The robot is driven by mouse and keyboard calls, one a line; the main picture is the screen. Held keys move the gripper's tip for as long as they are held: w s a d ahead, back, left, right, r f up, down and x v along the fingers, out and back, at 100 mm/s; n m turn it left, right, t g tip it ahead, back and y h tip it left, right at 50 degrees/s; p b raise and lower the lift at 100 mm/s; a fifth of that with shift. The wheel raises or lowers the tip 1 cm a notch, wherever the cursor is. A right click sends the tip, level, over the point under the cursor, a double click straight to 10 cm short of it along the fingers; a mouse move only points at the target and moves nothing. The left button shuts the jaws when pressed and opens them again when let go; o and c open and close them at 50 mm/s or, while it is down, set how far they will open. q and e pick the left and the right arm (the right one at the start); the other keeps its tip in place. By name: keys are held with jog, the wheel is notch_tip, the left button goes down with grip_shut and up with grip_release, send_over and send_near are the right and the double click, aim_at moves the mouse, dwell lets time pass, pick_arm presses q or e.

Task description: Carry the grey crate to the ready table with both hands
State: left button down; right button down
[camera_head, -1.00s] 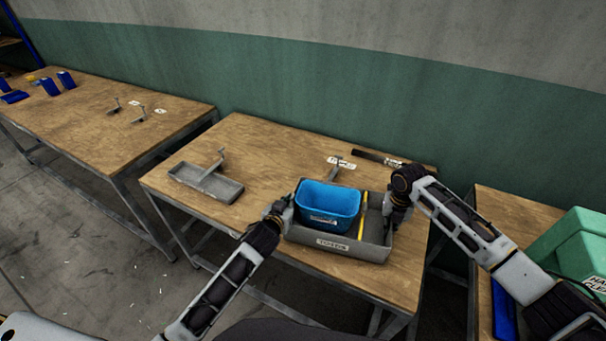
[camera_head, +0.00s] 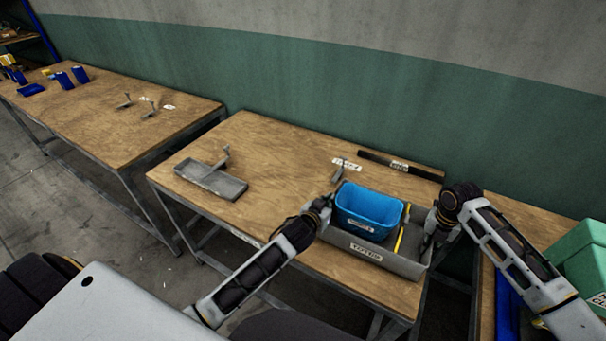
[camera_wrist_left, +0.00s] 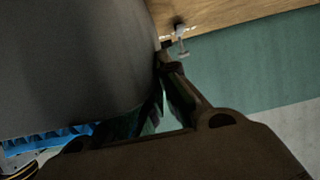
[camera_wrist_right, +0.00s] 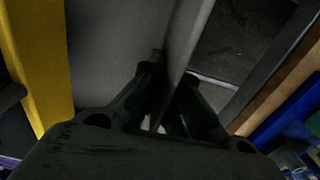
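The grey crate (camera_head: 385,259) is at the right front corner of the middle table in the head view, with a label on its front wall. It holds a blue bin (camera_head: 366,212) and a yellow stick-like item (camera_head: 402,228). My left gripper (camera_head: 325,208) is at the crate's left end wall; the left wrist view shows its fingers (camera_wrist_left: 172,98) against a large grey surface. My right gripper (camera_head: 431,238) is at the right end wall; in the right wrist view that wall runs between its fingers (camera_wrist_right: 168,98). Whether the crate is clear of the tabletop cannot be told.
The middle table (camera_head: 270,145) carries a small grey tray (camera_head: 210,180), a grey fixture (camera_head: 339,172) and a labelled black strip (camera_head: 400,166). Another table (camera_head: 110,105) stands left across a gap. A green box (camera_head: 585,250) is on the right table. A wall runs behind.

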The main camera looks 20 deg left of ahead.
pick_arm(q)
jog(key=shift+w+d, duration=0.15)
jog(key=shift+d, duration=0.15)
pick_arm(e)
jog(key=shift+d, duration=0.4)
pick_arm(q)
jog(key=shift+r, duration=0.25)
pick_arm(e)
jog(key=shift+r, duration=0.2)
